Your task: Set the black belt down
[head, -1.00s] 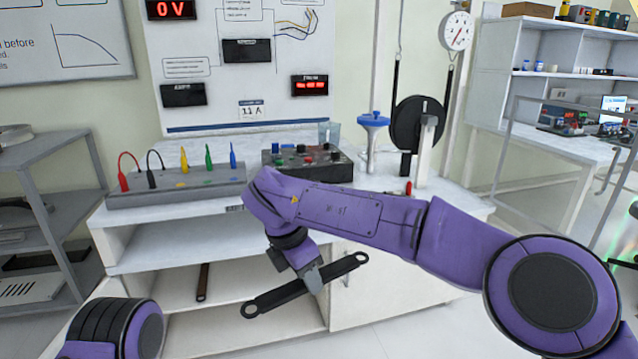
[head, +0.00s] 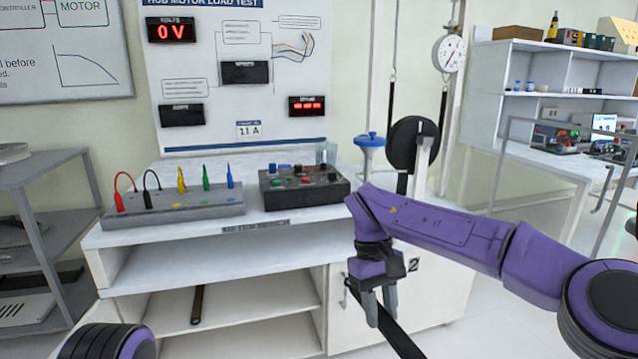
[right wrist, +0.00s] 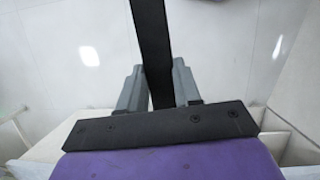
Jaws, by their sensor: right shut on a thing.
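The black belt (head: 404,343) is a long flat dark strip held in my right gripper (head: 378,308). It slants down to the right and runs out of the bottom of the head view, so its far end is hidden there. In the right wrist view the belt (right wrist: 149,40) passes between the two grey fingers (right wrist: 158,90) and extends away over the pale floor. The gripper points down in front of the bench's cabinet door. My left gripper is out of view; only part of my left arm shows at the lower left.
The white bench (head: 190,262) has open shelves with a brown rod (head: 197,304) on one. A terminal block (head: 175,208) and a black control box (head: 305,187) stand on top. A blue-topped post (head: 370,150) and black pulley wheel (head: 408,143) rise behind my right arm.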

